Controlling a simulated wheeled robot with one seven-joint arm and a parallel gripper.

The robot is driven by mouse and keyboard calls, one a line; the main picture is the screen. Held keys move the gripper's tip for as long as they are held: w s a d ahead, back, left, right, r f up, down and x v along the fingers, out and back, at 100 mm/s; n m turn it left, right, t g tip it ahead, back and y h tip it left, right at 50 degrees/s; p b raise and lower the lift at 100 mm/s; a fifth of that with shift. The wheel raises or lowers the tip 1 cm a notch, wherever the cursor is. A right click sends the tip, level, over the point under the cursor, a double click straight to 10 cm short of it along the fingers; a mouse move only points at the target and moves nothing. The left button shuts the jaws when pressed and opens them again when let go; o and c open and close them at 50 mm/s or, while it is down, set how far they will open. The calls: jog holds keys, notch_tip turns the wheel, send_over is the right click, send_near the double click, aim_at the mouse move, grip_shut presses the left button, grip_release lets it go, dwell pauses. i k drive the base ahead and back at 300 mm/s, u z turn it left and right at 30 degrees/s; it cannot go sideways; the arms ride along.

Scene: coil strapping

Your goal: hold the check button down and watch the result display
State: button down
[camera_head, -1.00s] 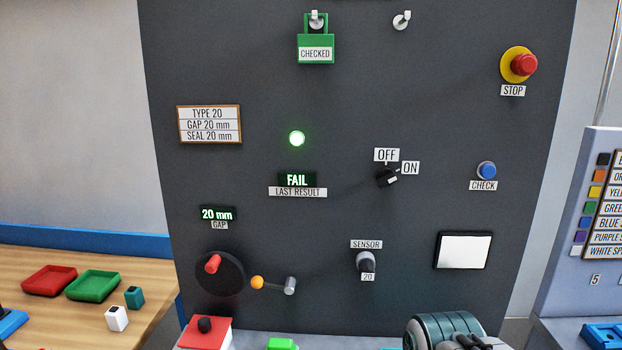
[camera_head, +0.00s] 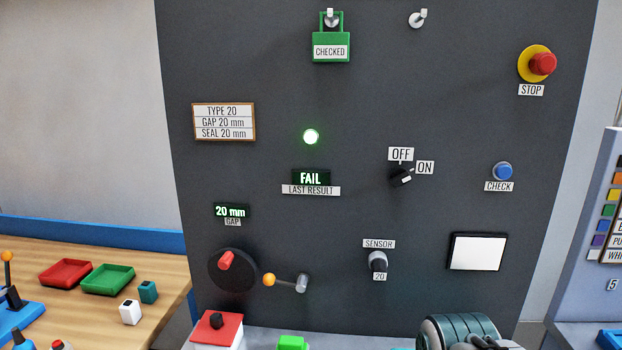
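The blue check button (camera_head: 502,171) sits at the right of the dark panel, above its CHECK label (camera_head: 499,187). Nothing touches it. The result display (camera_head: 311,177) near the panel's middle reads FAIL in white-green letters, above the LAST RESULT label (camera_head: 311,190). A round green light (camera_head: 311,137) is lit above the display. My gripper is not in view.
The red STOP button (camera_head: 542,63) is above the check button. The rotary switch (camera_head: 401,177) stands between OFF and ON labels. The gap display (camera_head: 231,211) reads 20 mm. A lever with an orange knob (camera_head: 269,280) sticks out low. Trays lie on the wooden table (camera_head: 150,270).

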aim_at(503, 172)
jog(key=k, duration=1)
jog(key=z, duration=1.15)
jog(key=i, duration=1.05)
jog(key=u, duration=0.95)
